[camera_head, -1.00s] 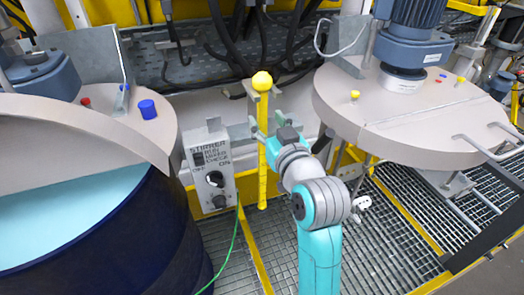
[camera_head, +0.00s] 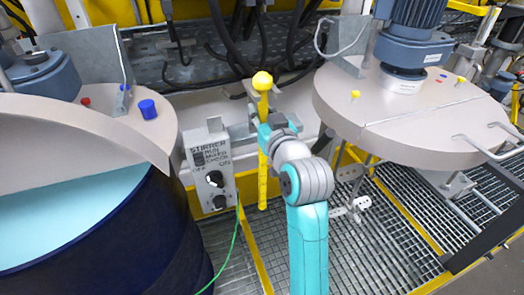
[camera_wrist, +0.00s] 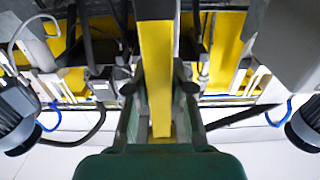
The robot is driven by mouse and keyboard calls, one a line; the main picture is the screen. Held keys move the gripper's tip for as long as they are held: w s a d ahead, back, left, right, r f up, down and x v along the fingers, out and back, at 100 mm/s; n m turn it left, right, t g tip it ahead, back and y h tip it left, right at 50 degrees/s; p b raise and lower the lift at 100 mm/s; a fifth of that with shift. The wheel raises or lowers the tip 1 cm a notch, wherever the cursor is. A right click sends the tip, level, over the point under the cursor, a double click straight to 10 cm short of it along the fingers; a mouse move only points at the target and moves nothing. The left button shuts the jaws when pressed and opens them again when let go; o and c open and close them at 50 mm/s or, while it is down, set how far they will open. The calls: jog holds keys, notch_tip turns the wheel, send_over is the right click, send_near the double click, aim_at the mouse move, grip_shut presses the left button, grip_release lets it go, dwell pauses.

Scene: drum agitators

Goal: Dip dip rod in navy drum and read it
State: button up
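The dip rod (camera_head: 263,170) is a yellow rod with a yellow ball on top. It hangs upright in a grey bracket beside the stirrer control box. My gripper (camera_head: 265,137) is at the rod's upper part, below the ball. In the wrist view, the yellow rod (camera_wrist: 156,85) runs between the two fingers of my gripper (camera_wrist: 159,90), with narrow gaps at the sides, so it looks open around the rod. The navy drum (camera_head: 130,235) stands at the left, with light blue liquid (camera_head: 70,215) showing below its beige lid (camera_head: 90,135). The liquid's level marks cannot be seen.
The stirrer control box (camera_head: 211,170) with black knobs stands just left of the rod. A green cable (camera_head: 232,250) runs down from it. Another beige lid (camera_head: 420,115) with a blue motor (camera_head: 410,40) is at the right. Grating floor (camera_head: 360,260) lies between.

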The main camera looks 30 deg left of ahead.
grip_shut()
jog(key=shift+r, duration=0.4)
dwell(0.4)
jog(key=v, duration=1)
dwell(0.7)
jog(key=shift+d+f, duration=0.1)
jog(key=shift+d, duration=0.05)
